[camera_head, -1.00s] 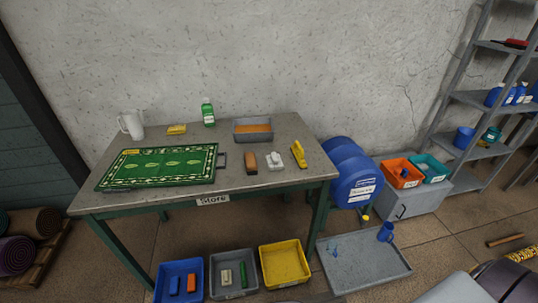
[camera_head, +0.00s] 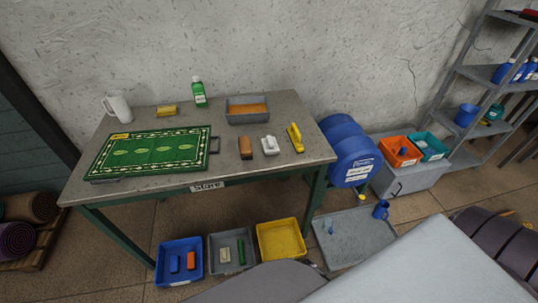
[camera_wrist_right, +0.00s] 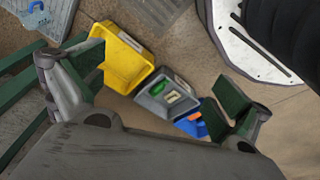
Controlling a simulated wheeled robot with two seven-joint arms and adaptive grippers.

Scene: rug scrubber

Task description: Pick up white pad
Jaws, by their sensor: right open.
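The white pad (camera_head: 269,145), a small white block with a raised grip on top, sits near the table's front right. It lies between a brown block (camera_head: 245,148) and a yellow-handled brush (camera_head: 295,138), apart from both. My right gripper (camera_wrist_right: 160,95) shows in the right wrist view with its two fingers wide apart, empty, above the floor bins. The white pad does not show in that view. My left gripper is in neither view.
The table (camera_head: 225,171) also holds a green rug (camera_head: 153,151), grey tray (camera_head: 230,118), green bottle (camera_head: 199,94), white jug (camera_head: 118,107) and yellow sponge (camera_head: 166,111). Blue (camera_head: 164,269), grey (camera_head: 214,264) and yellow (camera_head: 280,240) bins stand below. A blue drum (camera_head: 350,150) stands right.

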